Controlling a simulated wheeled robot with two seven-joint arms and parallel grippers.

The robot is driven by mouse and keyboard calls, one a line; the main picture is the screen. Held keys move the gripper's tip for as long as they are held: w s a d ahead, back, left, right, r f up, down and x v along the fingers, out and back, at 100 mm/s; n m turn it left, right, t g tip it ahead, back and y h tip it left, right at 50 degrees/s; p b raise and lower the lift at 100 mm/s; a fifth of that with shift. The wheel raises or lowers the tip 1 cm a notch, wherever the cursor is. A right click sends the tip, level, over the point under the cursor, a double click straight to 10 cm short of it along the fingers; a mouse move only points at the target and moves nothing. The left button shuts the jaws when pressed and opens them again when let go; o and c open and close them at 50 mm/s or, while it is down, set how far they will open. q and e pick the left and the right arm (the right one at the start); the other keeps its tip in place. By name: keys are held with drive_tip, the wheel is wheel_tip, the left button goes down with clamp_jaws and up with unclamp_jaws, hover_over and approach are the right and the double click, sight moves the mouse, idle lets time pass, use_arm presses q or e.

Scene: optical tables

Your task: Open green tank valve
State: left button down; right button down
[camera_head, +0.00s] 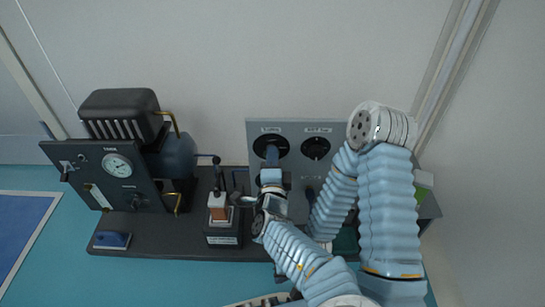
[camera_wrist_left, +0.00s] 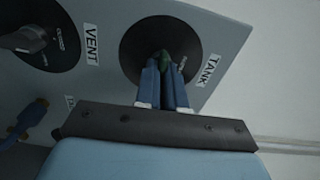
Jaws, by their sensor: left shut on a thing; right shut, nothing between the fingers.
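In the head view my left gripper (camera_head: 271,157) reaches the upper-left dial (camera_head: 262,142) of the grey panel (camera_head: 294,128). The green knob is hidden there by the fingers. I cannot make out my right gripper in either view.
A VENT dial (camera_wrist_left: 42,45) with a dark knob is beside the TANK dial in the left wrist view. Another dial (camera_head: 316,148) is to the right on the panel.

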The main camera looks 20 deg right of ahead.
use_arm(q)
drive_tip(key=shift+d+r+m, duration=0.1)
drive_tip(key=shift+r+m, duration=0.1)
drive_tip(key=shift+m, duration=0.2)
drive_tip(key=c, duration=1.4)
unclamp_jaws()
drive_tip(key=shift+o, duration=0.8)
drive_tip(key=shift+w+f, duration=0.1)
drive_tip(key=shift+f, duration=0.05)
